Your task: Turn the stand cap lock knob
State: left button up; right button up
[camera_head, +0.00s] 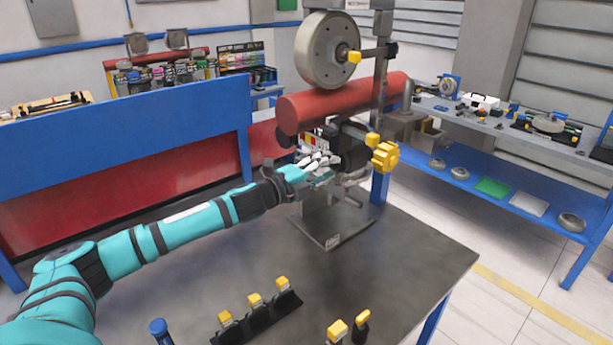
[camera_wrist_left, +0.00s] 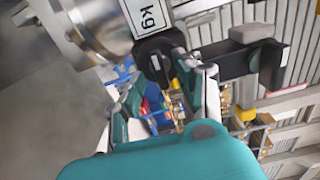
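A stand with a red horizontal cylinder (camera_head: 345,103) and a large grey wheel (camera_head: 327,50) stands on the dark table. Yellow knobs show on it: a small one (camera_head: 354,57) at the wheel's hub and a larger lobed one (camera_head: 385,157) at the right. I cannot tell which is the stand cap lock knob. My left gripper (camera_head: 318,162) is beside the stand, below the red cylinder and left of the lobed knob. In the left wrist view its fingers (camera_wrist_left: 165,97) are spread, near a black round part (camera_wrist_left: 157,58) beside a "kg" label; contact is unclear. My right gripper is not in view.
The dark table (camera_head: 400,260) has black holders with yellow-topped pieces (camera_head: 255,313) at its front. A blue-framed bench (camera_head: 130,150) is at the left. A blue shelf (camera_head: 500,195) with round parts is at the right. The table's right middle is clear.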

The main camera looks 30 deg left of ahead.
pick_arm(q)
jog(key=v, duration=1.1)
dwell(0.5)
